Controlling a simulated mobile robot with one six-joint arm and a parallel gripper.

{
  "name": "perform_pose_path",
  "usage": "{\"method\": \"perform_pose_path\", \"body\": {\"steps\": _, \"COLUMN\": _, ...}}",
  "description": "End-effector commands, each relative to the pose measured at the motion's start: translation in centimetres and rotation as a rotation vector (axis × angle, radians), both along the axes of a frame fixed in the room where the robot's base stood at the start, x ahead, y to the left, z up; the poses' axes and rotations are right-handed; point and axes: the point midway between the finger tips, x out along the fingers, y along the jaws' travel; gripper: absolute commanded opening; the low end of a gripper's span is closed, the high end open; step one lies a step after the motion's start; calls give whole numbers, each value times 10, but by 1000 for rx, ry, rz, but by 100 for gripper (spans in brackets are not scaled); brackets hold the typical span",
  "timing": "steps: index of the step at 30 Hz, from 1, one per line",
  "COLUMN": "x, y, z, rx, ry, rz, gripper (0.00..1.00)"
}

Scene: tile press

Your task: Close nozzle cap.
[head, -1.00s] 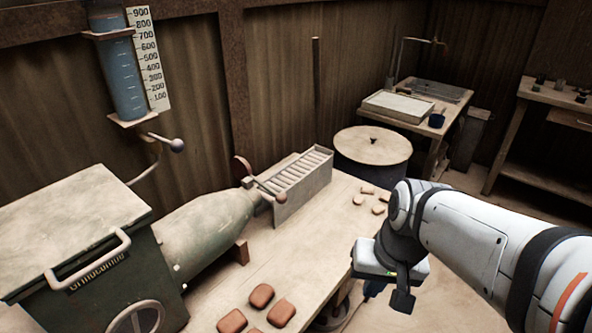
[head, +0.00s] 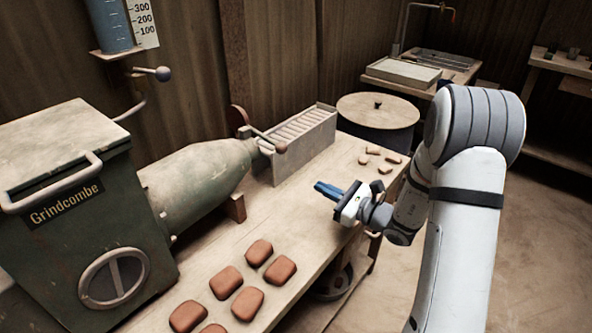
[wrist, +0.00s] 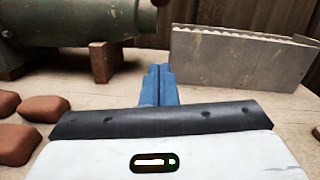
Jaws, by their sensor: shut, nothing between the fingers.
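The green press barrel (head: 195,180) narrows to a nozzle (head: 256,150) pointing right. A thin reddish-brown curved piece (head: 239,117), which looks like the nozzle cap, stands up at the nozzle end; I cannot tell exactly how it sits over the opening. A rod with a brown ball knob (head: 280,147) slants down to the right from it. My gripper (head: 322,188) has its blue fingers shut and empty, pointing left over the bench, right of the nozzle and apart from it. In the wrist view the shut fingers (wrist: 158,85) point between the barrel (wrist: 75,20) and a grey box.
The grey slatted box (head: 305,150) stands just behind and right of the nozzle. Several clay lumps (head: 226,282) lie on the bench's near part. Small pale pieces (head: 372,151) lie at its far right. A lidded drum (head: 378,110) stands behind. Bench top before the nozzle is clear.

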Motion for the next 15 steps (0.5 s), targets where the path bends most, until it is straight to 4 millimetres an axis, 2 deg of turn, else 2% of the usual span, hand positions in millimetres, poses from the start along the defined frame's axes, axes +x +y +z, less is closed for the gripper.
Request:
{"method": "perform_pose_path", "body": {"steps": 5, "x": 12, "y": 10, "z": -1, "rx": 12, "ry": 2, "rz": -15, "gripper": 0}}
{"method": "perform_pose_path", "body": {"steps": 15, "x": 53, "y": 67, "z": 3, "rx": 10, "ry": 2, "rz": -13, "gripper": 0}}
